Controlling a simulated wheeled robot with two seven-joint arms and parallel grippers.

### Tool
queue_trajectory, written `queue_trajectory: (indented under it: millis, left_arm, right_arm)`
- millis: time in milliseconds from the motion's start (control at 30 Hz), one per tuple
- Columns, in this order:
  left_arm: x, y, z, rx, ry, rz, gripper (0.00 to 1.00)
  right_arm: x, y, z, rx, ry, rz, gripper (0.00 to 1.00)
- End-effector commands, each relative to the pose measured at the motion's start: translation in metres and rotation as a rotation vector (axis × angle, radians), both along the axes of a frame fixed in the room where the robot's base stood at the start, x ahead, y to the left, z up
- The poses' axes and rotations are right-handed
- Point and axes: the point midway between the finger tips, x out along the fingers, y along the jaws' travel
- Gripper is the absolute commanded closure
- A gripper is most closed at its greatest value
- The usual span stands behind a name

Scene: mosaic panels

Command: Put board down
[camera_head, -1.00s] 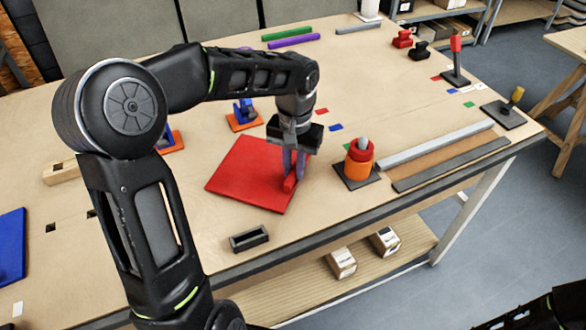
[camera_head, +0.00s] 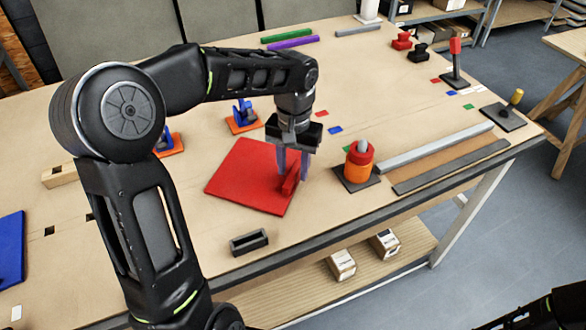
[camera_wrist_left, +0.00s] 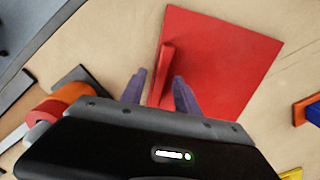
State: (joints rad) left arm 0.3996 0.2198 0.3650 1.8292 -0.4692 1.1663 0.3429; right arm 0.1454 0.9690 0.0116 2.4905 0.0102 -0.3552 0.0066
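The red board (camera_head: 245,175) lies flat on the light wooden tabletop. Its raised red handle (camera_head: 291,182) is near the board's right edge. My left gripper (camera_head: 293,166) is above the handle, with its two purple fingers spread. In the left wrist view the fingers (camera_wrist_left: 159,92) are apart, with gaps beside the red handle (camera_wrist_left: 165,66). The board (camera_wrist_left: 220,65) extends to the right of the handle there. The fingers look open and hold nothing. My right gripper is not in view; only a dark part of my right arm shows at the lower right corner.
An orange and red stacked cylinder (camera_head: 359,163) on a dark base stands close to the right of the board. A black slotted block (camera_head: 249,241) sits near the front edge. A blue panel (camera_head: 11,248) lies at far left. Grey bars (camera_head: 440,147) lie at right.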

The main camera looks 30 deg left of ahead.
Motion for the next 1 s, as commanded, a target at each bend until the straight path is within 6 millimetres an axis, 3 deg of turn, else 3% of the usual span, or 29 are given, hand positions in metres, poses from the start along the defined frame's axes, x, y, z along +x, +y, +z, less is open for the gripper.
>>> queue_trajectory:
  millis: [400, 500, 700, 1000]
  left_arm:
    - [0.003, 0.000, 0.081, 0.000, -0.004, 0.000, 0.62]
    - [0.003, -0.001, 0.104, -0.001, 0.000, -0.001, 0.62]
    - [0.003, 0.000, 0.113, -0.001, 0.001, 0.000, 0.62]
    - [0.003, 0.000, 0.112, -0.001, 0.001, 0.000, 0.62]
  right_arm:
    - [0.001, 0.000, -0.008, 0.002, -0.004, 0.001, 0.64]
    - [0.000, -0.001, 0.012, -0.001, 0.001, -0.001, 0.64]
    - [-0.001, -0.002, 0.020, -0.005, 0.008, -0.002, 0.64]
    - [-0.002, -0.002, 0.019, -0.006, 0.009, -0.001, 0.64]
